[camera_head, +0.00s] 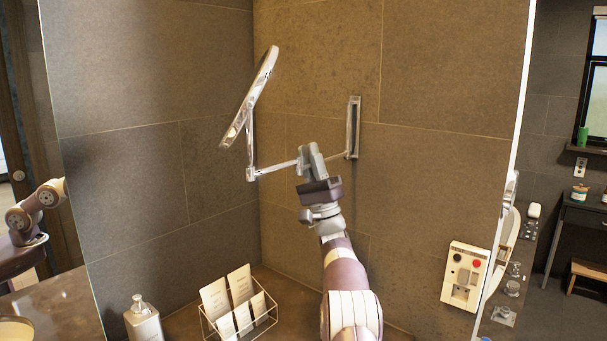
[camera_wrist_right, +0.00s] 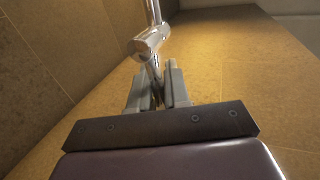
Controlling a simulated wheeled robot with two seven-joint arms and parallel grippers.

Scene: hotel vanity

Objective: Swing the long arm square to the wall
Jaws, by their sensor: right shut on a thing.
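The long arm (camera_head: 276,168) is a thin chrome bar. It runs left from the wall bracket (camera_head: 354,127) to an elbow joint (camera_head: 252,174). From the elbow an upright piece carries the round mirror (camera_head: 262,82), seen nearly edge-on and tilted. The bar stands at an angle to the wall. My right gripper (camera_head: 312,160) is shut on the bar between the elbow and the bracket, and its fingers hide part of it. In the right wrist view, the fingers (camera_wrist_right: 158,88) pinch the bar below a chrome joint (camera_wrist_right: 148,42). My left gripper is out of view.
Below on the counter stand a wire rack (camera_head: 238,308) with white cards and a pump bottle (camera_head: 143,320). A cream wall box (camera_head: 465,276) with a red button is at the right. Tiled walls meet in a corner behind the mirror.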

